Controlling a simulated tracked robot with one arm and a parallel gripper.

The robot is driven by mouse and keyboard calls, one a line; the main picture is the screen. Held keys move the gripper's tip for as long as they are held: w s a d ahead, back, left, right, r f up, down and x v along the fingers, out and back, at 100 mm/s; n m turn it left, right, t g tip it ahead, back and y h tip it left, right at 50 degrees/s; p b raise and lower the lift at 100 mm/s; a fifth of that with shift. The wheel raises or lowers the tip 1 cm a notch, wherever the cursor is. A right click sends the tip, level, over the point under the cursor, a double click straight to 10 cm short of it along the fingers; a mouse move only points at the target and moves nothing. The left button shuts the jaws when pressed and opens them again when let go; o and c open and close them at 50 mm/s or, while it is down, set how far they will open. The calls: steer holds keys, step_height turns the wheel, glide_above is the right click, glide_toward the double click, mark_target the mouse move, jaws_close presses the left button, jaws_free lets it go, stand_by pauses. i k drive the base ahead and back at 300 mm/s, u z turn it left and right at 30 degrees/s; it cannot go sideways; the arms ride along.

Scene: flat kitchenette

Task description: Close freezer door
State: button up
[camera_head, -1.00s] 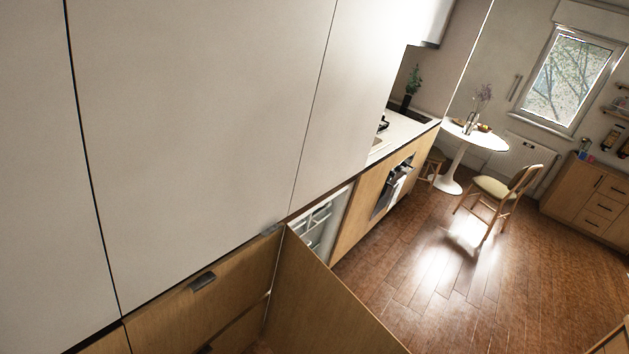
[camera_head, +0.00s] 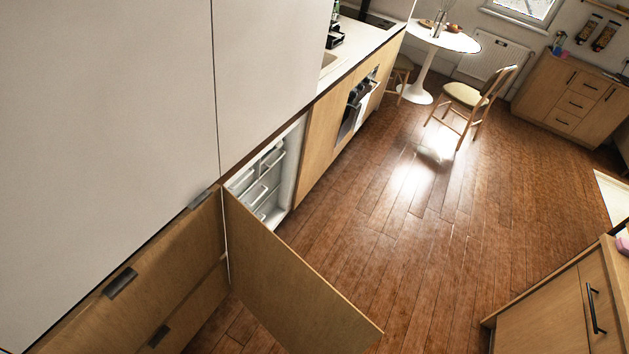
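The freezer door (camera_head: 290,285) is a wooden panel standing wide open, hinged at its left edge and swung out over the floor. Behind it the white freezer interior (camera_head: 262,185) shows, with several drawers or shelves inside. The lower part of the interior is hidden by the door. My gripper is not in view.
Wooden drawers (camera_head: 150,290) with dark handles stand left of the door, below tall white cabinets (camera_head: 110,120). An oven (camera_head: 357,103) is further along. A wooden cabinet (camera_head: 550,305) stands at the lower right. The wooden floor (camera_head: 400,235) between is clear up to the chair (camera_head: 468,97) and round table (camera_head: 445,40).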

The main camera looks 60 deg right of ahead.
mark_target(300, 309)
steer(key=z, duration=1)
steer(key=i, duration=0.4)
steer(key=u, duration=0.25)
steer(key=k, duration=0.35)
steer(key=z, duration=0.25)
